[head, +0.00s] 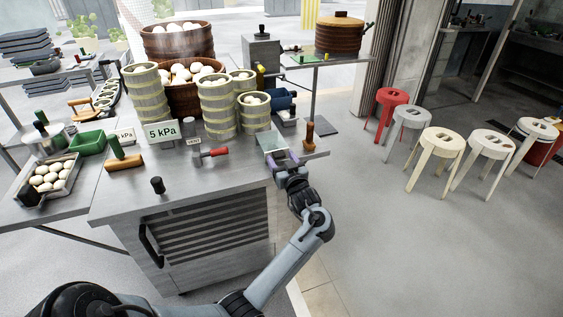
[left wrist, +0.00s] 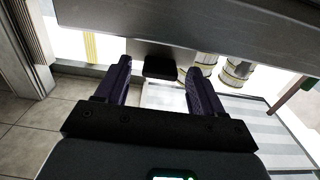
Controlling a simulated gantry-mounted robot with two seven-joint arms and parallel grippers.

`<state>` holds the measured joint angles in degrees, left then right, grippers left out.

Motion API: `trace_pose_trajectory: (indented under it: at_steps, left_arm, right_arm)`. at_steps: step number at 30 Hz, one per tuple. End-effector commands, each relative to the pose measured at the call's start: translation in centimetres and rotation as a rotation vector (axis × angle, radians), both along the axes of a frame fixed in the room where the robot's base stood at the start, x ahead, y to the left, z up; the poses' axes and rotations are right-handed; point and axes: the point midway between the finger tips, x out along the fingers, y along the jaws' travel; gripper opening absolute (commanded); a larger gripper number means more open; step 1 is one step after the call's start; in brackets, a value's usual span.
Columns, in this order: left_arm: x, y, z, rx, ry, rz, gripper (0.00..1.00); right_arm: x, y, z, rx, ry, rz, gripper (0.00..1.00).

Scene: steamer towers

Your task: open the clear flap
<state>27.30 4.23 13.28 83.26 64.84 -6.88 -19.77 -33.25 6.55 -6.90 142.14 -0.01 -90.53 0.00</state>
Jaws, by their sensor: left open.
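The clear flap (head: 271,142) appears as a pale, see-through greenish pane at the right end of the metal counter in the head view. My left gripper (head: 283,163) is at its near side, by the counter's front right edge. In the left wrist view, my left gripper (left wrist: 160,75) has its two dark purple fingers spread. A small black block (left wrist: 160,67) shows between the fingertips. I cannot tell whether the fingers touch it or whether it belongs to the flap. The flap's hinge is not clear to see. My right gripper is not in view.
Several bamboo steamer towers (head: 217,108) stand behind and left of the flap. A brown wooden bottle-like object (head: 309,136) stands close on its right. A red-handled tool (head: 212,153) lies on the counter (head: 200,178). The floor to the right is open, with several stools beyond.

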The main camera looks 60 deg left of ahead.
Motion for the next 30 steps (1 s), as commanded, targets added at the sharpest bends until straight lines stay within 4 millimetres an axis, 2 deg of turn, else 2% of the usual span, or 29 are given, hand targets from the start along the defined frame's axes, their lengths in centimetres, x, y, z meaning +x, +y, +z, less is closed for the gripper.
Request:
trace_pose_trajectory:
  at_steps: [11, 24, 30]
  left_arm:
    - [0.08, 0.46, 0.01, -0.001, -0.001, 0.000, 0.68]
    - [0.06, 0.44, 0.00, -0.001, 0.000, 0.000, 0.02]
    - [0.09, 0.41, 0.08, -0.002, 0.000, 0.000, 0.00]
  right_arm:
    - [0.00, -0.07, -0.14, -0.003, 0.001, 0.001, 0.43]
    - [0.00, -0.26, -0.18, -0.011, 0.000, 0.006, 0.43]
    - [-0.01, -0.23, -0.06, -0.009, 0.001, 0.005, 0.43]
